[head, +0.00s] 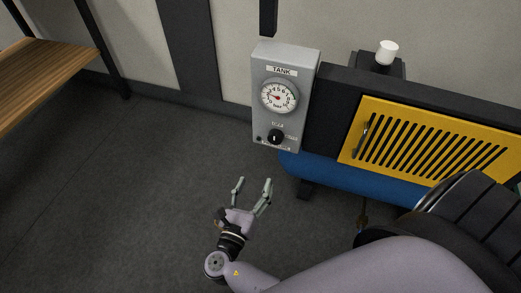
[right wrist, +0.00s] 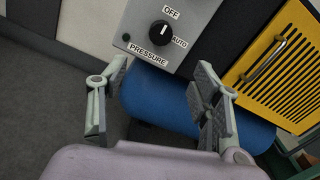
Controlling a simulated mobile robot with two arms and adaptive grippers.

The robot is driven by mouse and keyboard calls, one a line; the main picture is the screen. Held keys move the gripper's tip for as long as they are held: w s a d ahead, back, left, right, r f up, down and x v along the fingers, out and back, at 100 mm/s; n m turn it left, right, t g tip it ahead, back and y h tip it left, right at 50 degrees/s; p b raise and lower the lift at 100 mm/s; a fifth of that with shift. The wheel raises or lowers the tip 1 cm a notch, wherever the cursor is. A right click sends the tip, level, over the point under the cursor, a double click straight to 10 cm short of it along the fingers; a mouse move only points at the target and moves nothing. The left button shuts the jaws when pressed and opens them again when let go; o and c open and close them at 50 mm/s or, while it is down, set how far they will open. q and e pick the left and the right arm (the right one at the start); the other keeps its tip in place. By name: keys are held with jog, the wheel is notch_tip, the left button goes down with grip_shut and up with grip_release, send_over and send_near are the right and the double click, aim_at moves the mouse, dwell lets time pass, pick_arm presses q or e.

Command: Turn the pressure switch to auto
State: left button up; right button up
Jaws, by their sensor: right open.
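The pressure switch is a round black knob (right wrist: 160,33) on the lower part of a grey panel box (head: 285,55); in the head view the knob (head: 275,137) sits below the gauge. In the right wrist view its white mark points up toward the OFF label (right wrist: 171,12). The AUTO label (right wrist: 179,42) is to its right and the PRESSURE label (right wrist: 149,53) below. My right gripper (head: 254,184) is open and empty, below the panel in the head view and apart from the knob. In the right wrist view its fingers (right wrist: 160,72) spread below the knob. My left gripper is out of view.
A round TANK gauge (head: 279,95) is above the knob. A blue tank (head: 345,176) and a yellow slotted grille (head: 425,140) with a handle are right of the panel. A wooden bench (head: 40,70) stands far left. The grey floor (head: 110,200) left of my gripper is clear.

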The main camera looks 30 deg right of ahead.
jog(key=b, duration=0.2)
send_near(274, 141)
jog(key=x, duration=0.4)
jog(key=shift+d+r, duration=0.1)
jog(key=x, duration=0.4)
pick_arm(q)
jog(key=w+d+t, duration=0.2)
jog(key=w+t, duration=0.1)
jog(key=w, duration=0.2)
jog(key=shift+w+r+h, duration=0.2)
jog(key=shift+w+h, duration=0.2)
pick_arm(e)
jog(key=shift+w+d, duration=0.45)
jog(key=shift+c, duration=0.4)
jog(key=c, duration=1.1)
